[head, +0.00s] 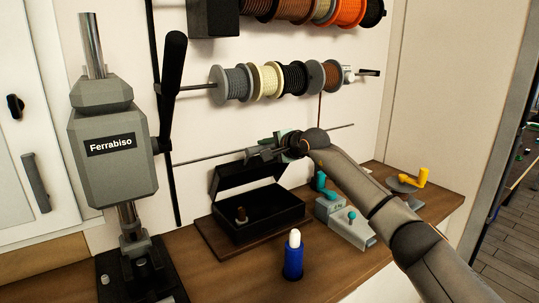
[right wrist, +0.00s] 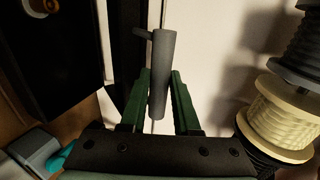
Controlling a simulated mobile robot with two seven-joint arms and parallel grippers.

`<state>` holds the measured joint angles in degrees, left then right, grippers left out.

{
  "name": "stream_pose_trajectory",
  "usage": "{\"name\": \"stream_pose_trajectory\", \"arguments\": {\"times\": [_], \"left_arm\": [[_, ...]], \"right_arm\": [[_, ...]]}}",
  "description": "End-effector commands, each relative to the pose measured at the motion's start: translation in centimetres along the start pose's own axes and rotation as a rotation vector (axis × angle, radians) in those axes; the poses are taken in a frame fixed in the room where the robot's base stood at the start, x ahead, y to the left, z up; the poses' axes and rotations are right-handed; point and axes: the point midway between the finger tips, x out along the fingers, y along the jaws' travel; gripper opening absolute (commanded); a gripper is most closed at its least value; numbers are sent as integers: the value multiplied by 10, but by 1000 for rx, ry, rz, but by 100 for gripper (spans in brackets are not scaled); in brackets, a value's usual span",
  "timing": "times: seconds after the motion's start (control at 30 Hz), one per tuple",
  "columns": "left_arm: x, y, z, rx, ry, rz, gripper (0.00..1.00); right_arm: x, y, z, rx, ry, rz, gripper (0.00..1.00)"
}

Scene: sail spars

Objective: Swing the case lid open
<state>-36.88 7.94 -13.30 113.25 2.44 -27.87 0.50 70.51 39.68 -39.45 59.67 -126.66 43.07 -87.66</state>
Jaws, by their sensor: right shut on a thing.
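The black case (head: 258,214) sits on a dark brown board on the bench. My right gripper (head: 262,153) is at the lid's upper edge, below the spool rack. In the right wrist view, the green fingers of my right gripper (right wrist: 161,90) are shut on a grey cylindrical handle (right wrist: 162,60) joined to the lid's edge. The case's dark inside (right wrist: 45,65) shows at the left there. My left gripper is not in view.
Spools on a rod (head: 270,81) hang on the wall above the case. A grey press (head: 110,150) with a black lever stands left. A blue bottle with a white top (head: 293,258) stands in front. Grey blocks with teal parts (head: 345,222) sit right of the case, under my right arm.

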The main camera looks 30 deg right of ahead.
Motion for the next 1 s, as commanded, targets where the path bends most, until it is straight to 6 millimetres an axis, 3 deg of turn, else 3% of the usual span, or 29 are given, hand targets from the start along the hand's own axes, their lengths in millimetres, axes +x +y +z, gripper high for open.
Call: {"name": "stream_pose_trajectory", "arguments": {"times": [0.63, 0.67, 0.93, 1.0], "left_arm": [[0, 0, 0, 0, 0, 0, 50], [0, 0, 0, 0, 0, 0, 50], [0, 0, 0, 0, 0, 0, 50], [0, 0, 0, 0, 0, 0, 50]], "right_arm": [[9, -14, 0, 2, -1, -7, 0], [10, -14, 0, 1, -1, -7, 31], [10, -12, 0, 0, -1, -3, 61], [10, -12, 0, 0, -1, -3, 65]]}}
